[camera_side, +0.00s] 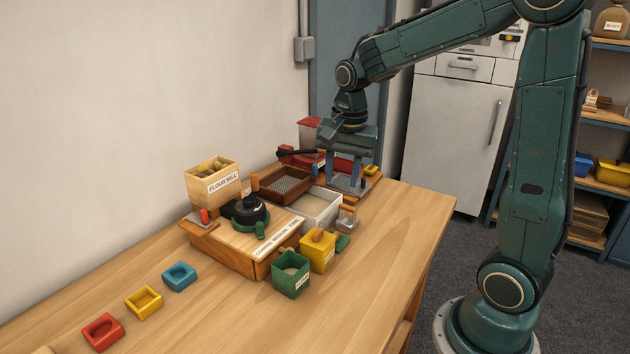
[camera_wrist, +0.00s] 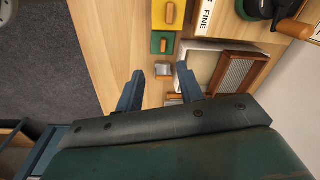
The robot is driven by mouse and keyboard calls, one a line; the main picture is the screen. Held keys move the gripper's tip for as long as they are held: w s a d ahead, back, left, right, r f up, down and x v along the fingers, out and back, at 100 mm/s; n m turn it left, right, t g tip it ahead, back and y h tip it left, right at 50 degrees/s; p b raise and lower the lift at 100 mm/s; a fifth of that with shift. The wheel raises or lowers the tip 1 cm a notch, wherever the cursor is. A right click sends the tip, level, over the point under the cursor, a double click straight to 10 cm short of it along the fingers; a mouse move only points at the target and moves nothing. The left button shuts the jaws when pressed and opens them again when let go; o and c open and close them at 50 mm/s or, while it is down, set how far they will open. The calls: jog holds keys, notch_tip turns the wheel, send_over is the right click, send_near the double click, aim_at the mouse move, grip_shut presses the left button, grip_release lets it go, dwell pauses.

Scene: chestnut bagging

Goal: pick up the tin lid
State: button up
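A small grey metal piece with a wooden knob (camera_side: 347,221), which looks like the tin lid, lies on the table beside the white tray. A grey square piece (camera_wrist: 162,67) shows in the wrist view, close to the fingertips; it seems to be the same thing. Another small piece with a wooden part (camera_wrist: 173,97) is partly hidden by my gripper. My gripper (camera_side: 342,187) points down with its two blue fingers apart. In the wrist view my gripper (camera_wrist: 160,72) is open, and I see nothing clamped between the fingers.
A white tray (camera_side: 335,215) and a brown sieve box (camera_side: 267,196) stand left of my gripper. A yellow box (camera_side: 306,250), green box (camera_side: 277,281) and flour mill (camera_side: 190,186) stand farther left. The table's front right is clear.

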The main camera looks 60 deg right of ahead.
jog(key=w+d+f+m+g, duration=0.1)
jog(key=w+d+f+m, duration=0.1)
jog(key=d+f+m, duration=0.1)
jog(key=shift+w+d+f+m, duration=0.3)
jog(key=shift+w+f, duration=0.1)
jog(key=shift+f, duration=0.3)
jog(key=shift+f, duration=0.1)
send_over(336, 233)
jog(key=shift+f, duration=4.2)
jog(key=shift+f, duration=2.6)
jog(key=shift+c, duration=0.5)
grip_shut()
